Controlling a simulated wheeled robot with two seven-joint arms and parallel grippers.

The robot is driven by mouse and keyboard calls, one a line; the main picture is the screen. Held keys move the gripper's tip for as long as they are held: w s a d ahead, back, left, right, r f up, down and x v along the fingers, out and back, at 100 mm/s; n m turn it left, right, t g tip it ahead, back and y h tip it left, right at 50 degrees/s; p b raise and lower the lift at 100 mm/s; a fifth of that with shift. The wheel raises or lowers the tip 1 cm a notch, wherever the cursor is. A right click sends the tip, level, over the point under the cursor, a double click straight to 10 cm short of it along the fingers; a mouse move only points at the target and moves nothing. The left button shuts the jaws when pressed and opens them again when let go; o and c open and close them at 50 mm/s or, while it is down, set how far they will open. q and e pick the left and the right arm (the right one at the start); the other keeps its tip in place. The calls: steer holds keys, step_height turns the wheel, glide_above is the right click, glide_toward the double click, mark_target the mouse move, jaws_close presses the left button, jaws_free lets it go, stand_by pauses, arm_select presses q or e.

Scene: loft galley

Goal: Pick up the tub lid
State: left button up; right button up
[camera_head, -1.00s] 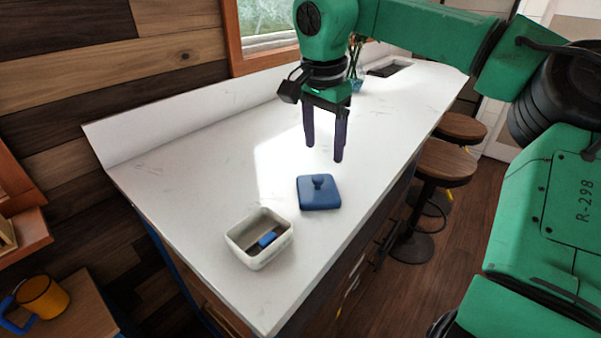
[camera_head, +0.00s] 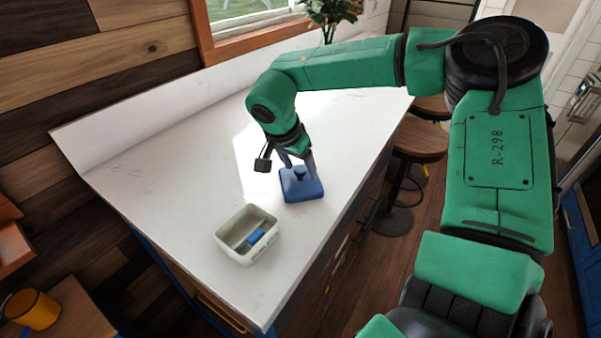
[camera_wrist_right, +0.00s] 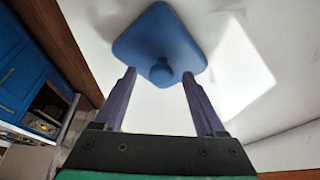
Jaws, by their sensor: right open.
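The blue tub lid (camera_head: 301,187) lies flat on the white counter with its round knob up. It also shows in the right wrist view (camera_wrist_right: 158,38), with its knob (camera_wrist_right: 161,73) between and just beyond the fingertips. My right gripper (camera_head: 298,166) is open and points down at the lid, one finger on each side of the knob. In the wrist view its fingertips (camera_wrist_right: 159,74) are apart and hold nothing. The white tub (camera_head: 232,243) stands without a cover in front of the lid, with a small blue item (camera_head: 255,236) inside. My left gripper is not in view.
The white counter (camera_head: 180,170) is clear left of the lid. A plant (camera_head: 332,14) stands at the back by the window. A stool (camera_head: 420,141) is beside the counter.

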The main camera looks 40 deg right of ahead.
steer(key=shift+d+f, duration=0.1)
steer(key=shift+f, duration=0.05)
steer(key=shift+w, duration=0.1)
steer(key=c, duration=0.9)
jaws_close()
step_height(320, 180, up, 9)
steer(key=b, duration=0.2)
step_height(320, 180, up, 11)
glide_above(299, 170)
